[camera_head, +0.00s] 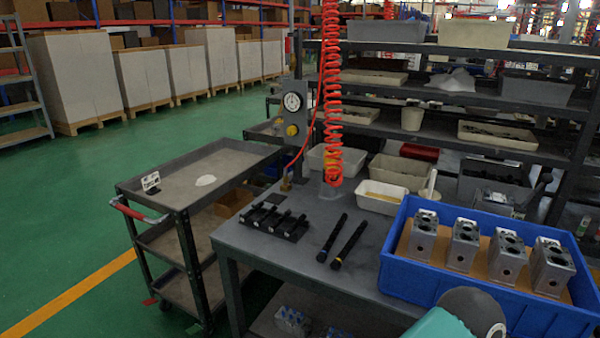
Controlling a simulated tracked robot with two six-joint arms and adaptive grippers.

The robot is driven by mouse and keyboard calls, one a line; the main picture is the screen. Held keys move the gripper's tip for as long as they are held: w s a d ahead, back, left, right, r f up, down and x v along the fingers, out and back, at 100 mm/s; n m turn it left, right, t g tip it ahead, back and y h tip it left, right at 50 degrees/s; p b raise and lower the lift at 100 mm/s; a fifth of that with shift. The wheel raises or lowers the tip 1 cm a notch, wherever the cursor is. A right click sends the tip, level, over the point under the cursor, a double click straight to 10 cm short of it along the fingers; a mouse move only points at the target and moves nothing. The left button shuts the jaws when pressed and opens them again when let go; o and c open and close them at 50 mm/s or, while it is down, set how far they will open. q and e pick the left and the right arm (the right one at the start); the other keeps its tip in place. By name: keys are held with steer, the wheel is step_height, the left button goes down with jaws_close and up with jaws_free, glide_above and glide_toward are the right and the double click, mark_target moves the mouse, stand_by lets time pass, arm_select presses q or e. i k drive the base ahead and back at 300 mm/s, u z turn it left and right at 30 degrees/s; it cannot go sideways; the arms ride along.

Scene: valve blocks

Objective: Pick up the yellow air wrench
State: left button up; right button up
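Two black rod-shaped tools with small yellow marks, a left one (332,238) and a right one (349,245), lie side by side on the bench. Neither gripper shows in the head view. A teal and dark grey part at the bottom right appears to be my own arm.
A blue crate (400,285) with several metal valve blocks (463,245) fills the bench's right side. A black rack (275,222) lies at the left. White bins (382,197) stand behind. A grey cart (150,215) is left of the bench. Shelving (440,97) is behind.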

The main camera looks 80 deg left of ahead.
mark_target(326, 160)
steer(key=k, duration=1)
steer(key=z, duration=1.2)
steer(key=i, duration=0.1)
steer(key=u, duration=2.6)
steer(key=i, duration=0.7)
steer(key=z, duration=0.1)
